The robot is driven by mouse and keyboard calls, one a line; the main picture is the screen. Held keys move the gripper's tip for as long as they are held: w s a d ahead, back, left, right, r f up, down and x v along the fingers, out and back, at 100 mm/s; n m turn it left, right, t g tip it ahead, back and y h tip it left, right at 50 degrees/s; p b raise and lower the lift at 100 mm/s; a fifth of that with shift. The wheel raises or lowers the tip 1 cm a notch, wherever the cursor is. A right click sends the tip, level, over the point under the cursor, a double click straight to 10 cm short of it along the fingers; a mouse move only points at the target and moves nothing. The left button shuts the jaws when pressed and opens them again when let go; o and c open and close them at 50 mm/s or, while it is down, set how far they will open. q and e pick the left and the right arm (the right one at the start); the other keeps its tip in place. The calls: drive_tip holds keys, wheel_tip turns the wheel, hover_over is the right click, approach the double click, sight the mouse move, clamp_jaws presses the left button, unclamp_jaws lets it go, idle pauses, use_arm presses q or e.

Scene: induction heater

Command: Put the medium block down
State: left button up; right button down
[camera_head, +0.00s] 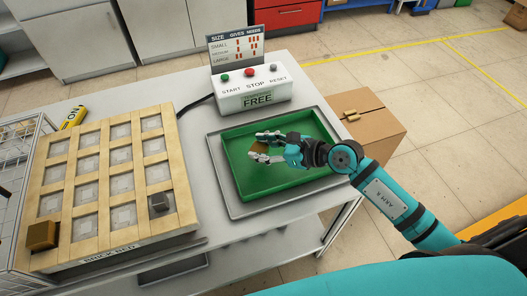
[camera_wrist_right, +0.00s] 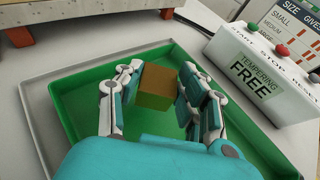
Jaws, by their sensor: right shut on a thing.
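My right gripper (camera_head: 268,147) is over the green tray (camera_head: 237,139) and is shut on a brown-gold block (camera_head: 259,148). In the right wrist view the block (camera_wrist_right: 157,86) sits between the two fingers of the gripper (camera_wrist_right: 158,88), inside the outline of the green tray (camera_wrist_right: 84,88). I cannot tell whether the block touches the tray floor. My left gripper is not in view.
The grid bed (camera_head: 187,208) fills the left of the table. A white control box (camera_head: 252,99) with START, STOP and RESET buttons, a sign reading FREE and a size board (camera_head: 236,48) stands behind the tray. A cardboard box (camera_head: 373,125) is beyond the table's right side.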

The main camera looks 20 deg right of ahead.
sight(263, 152)
drive_tip(key=shift+w+d, duration=0.2)
drive_tip(key=shift+w, duration=0.35)
drive_tip(key=shift+w+f, duration=0.1)
drive_tip(key=shift+f, duration=0.05)
wheel_tip(263, 152, down, 2)
drive_tip(key=shift+f, duration=0.6)
drive_tip(key=c, duration=1.3)
unclamp_jaws()
drive_tip(key=shift+f, duration=0.25)
drive_tip(key=o, duration=0.5)
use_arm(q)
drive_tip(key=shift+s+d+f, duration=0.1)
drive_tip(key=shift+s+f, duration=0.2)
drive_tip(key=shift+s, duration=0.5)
use_arm(e)
drive_tip(key=shift+r, duration=0.1)
